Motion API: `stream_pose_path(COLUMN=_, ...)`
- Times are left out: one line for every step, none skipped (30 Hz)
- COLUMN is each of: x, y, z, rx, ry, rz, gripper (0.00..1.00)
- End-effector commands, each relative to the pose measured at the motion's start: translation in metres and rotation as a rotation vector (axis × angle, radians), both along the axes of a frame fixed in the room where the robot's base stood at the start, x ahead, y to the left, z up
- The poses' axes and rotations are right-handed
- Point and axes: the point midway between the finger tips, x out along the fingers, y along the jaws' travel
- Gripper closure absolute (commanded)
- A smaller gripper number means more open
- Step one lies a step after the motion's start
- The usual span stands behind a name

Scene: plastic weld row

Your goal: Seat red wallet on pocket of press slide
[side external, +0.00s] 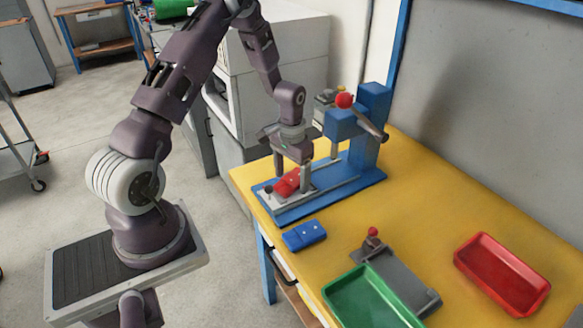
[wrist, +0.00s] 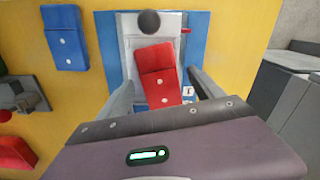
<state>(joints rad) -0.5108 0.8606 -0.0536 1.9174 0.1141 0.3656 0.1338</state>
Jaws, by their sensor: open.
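The red wallet (side external: 287,183) lies on the pale press slide (side external: 271,202), under my gripper (side external: 292,176). In the wrist view the red wallet (wrist: 157,72) has two white dots and sits slightly turned relative to the slide (wrist: 133,28). My gripper (wrist: 161,82) is open, with one finger on each side of the wallet and gaps visible between. The slide's dark round knob (wrist: 149,22) is just beyond the wallet. The pocket's edges are mostly hidden under the wallet, so I cannot tell whether it lies flat inside.
The blue press (side external: 368,125) with a red-knobbed lever stands close behind my gripper. A blue wallet (side external: 304,235) lies in front of the press base. A grey fixture (side external: 405,280), a green tray (side external: 348,285) and a red tray (side external: 500,273) occupy the yellow table's right part.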

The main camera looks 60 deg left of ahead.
Motion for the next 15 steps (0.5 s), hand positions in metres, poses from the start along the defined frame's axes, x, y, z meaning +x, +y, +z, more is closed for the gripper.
stream_pose_path(x=0.0000, y=0.0000, z=-0.0011, rx=0.000, ry=0.000, rz=0.000, gripper=0.24)
stream_pose_path(x=0.0000, y=0.0000, z=-0.0014, rx=0.000, ry=0.000, rz=0.000, gripper=0.24)
stream_pose_path(x=0.0000, y=0.0000, z=-0.0014, rx=0.000, ry=0.000, rz=0.000, gripper=0.24)
stream_pose_path(x=0.0000, y=0.0000, z=-0.0014, rx=0.000, ry=0.000, rz=0.000, gripper=0.24)
stream_pose_path(x=0.0001, y=0.0001, z=-0.0013, rx=0.000, ry=0.000, rz=0.000, gripper=0.24)
stream_pose_path(x=0.0000, y=0.0001, z=-0.0013, rx=0.000, ry=0.000, rz=0.000, gripper=0.24)
stream_pose_path(x=0.0000, y=0.0001, z=-0.0013, rx=0.000, ry=0.000, rz=0.000, gripper=0.24)
stream_pose_path(x=0.0000, y=0.0001, z=-0.0012, rx=0.000, ry=0.000, rz=0.000, gripper=0.26)
stream_pose_path(x=0.0000, y=0.0001, z=-0.0012, rx=0.000, ry=0.000, rz=0.000, gripper=0.33)
stream_pose_path(x=0.0000, y=0.0001, z=-0.0012, rx=0.000, ry=0.000, rz=0.000, gripper=0.39)
stream_pose_path(x=0.0000, y=0.0001, z=-0.0012, rx=0.000, ry=0.000, rz=0.000, gripper=0.45)
stream_pose_path(x=0.0000, y=0.0001, z=-0.0011, rx=0.000, ry=0.000, rz=0.000, gripper=0.53)
stream_pose_path(x=0.0000, y=0.0001, z=-0.0011, rx=0.000, ry=0.000, rz=0.000, gripper=0.59)
stream_pose_path(x=0.0000, y=0.0001, z=-0.0011, rx=0.000, ry=0.000, rz=0.000, gripper=0.65)
stream_pose_path(x=0.0000, y=0.0001, z=-0.0011, rx=0.000, ry=0.000, rz=0.000, gripper=0.73)
